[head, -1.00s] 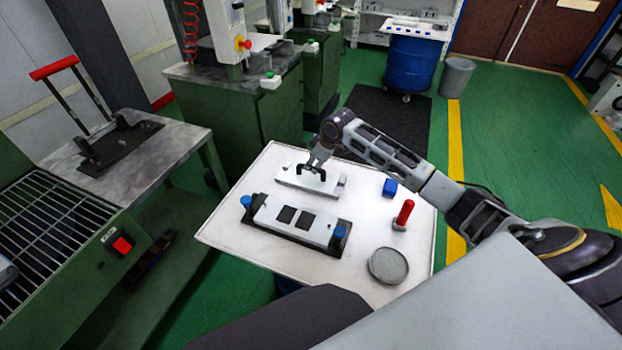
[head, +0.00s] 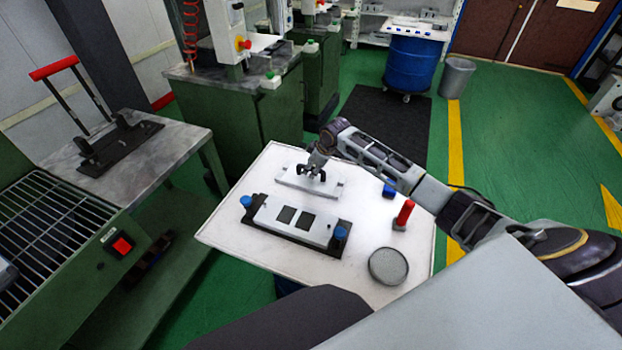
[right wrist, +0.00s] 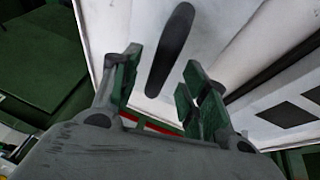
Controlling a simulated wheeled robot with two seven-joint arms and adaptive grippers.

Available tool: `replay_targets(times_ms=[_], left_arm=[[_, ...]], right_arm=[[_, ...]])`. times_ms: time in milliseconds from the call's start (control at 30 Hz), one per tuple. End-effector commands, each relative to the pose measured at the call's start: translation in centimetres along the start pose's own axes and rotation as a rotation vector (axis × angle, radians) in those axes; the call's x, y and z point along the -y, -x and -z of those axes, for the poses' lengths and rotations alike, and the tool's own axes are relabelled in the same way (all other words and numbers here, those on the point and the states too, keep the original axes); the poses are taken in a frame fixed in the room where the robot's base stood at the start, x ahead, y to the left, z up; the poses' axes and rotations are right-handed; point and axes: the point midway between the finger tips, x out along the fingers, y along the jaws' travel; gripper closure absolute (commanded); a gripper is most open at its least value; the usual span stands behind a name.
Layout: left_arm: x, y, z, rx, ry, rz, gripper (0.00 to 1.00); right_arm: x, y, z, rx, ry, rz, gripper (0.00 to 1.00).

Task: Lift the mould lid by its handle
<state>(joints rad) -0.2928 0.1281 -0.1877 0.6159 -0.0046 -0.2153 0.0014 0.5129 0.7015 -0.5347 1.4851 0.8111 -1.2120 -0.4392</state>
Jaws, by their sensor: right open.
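The mould lid (head: 332,188) is a pale grey plate lying on the white table behind the mould base. A dark handle stands on its top. My right gripper (head: 315,170) is over the lid at the handle, reaching in from above. In the right wrist view my right gripper (right wrist: 160,80) is open, and the dark bar of the handle (right wrist: 172,48) shows in line with the gap between its green-padded fingers. I see no grip on it. The mould base (head: 268,214), pale with two dark squares, sits on a black plate with blue knobs. My left gripper is out of view.
The white table (head: 225,235) also holds a red-handled tool (head: 404,213), a blue block (head: 389,190) and a round grey dish (head: 388,265) at the right. A marble-topped bench (head: 165,150) with a black fixture stands to the left. The table's front left is clear.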

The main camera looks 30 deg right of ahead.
Motion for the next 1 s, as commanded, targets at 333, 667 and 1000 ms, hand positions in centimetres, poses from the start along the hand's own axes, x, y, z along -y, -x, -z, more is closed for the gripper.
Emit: replay_targets(times_ms=[333, 667, 1000], left_arm=[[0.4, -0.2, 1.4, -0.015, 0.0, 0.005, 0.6], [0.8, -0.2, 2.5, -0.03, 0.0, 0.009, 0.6], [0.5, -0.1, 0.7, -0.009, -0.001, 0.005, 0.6]], right_arm=[[0.0, -2.6, -0.1, 0.001, 0.0, 0.0, 0.56], [-0.1, -2.7, -0.1, 0.001, 0.001, -0.001, 0.56], [-0.1, -2.7, -0.1, 0.001, 0.001, 0.0, 0.76]])
